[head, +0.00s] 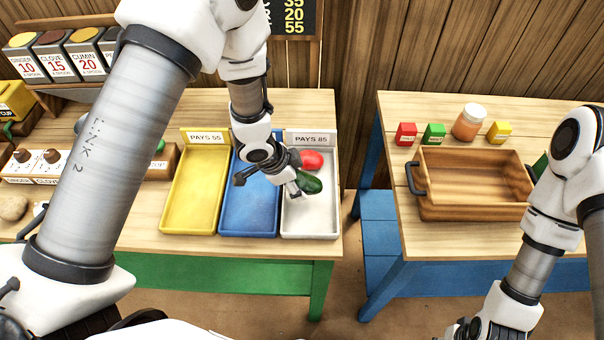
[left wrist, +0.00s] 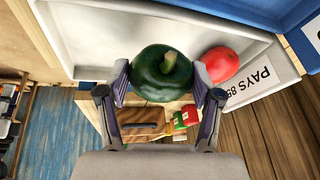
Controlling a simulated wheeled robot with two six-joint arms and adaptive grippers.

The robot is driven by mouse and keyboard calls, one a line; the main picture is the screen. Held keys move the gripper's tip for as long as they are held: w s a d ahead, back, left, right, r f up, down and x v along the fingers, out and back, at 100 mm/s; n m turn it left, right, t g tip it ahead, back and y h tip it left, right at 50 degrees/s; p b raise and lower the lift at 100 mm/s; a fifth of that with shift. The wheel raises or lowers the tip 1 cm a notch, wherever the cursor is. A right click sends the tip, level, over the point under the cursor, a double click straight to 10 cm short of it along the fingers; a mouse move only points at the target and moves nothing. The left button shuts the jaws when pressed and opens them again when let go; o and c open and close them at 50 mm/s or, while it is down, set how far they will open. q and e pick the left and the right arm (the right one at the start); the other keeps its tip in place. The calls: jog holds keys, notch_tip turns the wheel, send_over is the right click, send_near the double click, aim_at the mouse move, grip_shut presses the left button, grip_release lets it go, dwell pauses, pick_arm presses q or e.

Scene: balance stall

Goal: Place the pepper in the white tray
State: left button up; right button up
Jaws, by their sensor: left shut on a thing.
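A dark green pepper (left wrist: 162,73) is between the fingers of my left gripper (left wrist: 164,84) in the left wrist view, and the gripper is shut on it. In the head view the green pepper (head: 310,183) shows at the fingers of my left gripper (head: 298,186), over the white tray (head: 310,222). Whether the pepper touches the tray floor cannot be told. A red rounded thing (head: 312,160) lies at the back of the white tray, beside the pepper; it also shows in the left wrist view (left wrist: 221,64). My right gripper (head: 470,330) is only partly in view at the bottom edge.
A blue tray (head: 248,222) and a yellow tray (head: 190,212) stand left of the white tray. A "PAYS 85" sign (head: 311,139) stands behind it. On the right table are a wooden crate (head: 470,212), a jar (head: 468,122) and small coloured boxes. A gap separates the tables.

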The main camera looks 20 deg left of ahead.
aim_at(302, 183)
pick_arm(q)
jog(key=shift+w+d+p, duration=0.15)
jog(key=shift+w+p, duration=0.15)
jog(key=shift+w, duration=0.3)
jog(key=shift+w+d+p, duration=0.15)
jog(key=shift+w+p, duration=0.1)
jog(key=shift+w, duration=0.35)
jog(key=shift+f, duration=1.95)
jog(key=shift+f, duration=0.1)
jog(key=o, duration=1.1)
jog(key=v, duration=1.2)
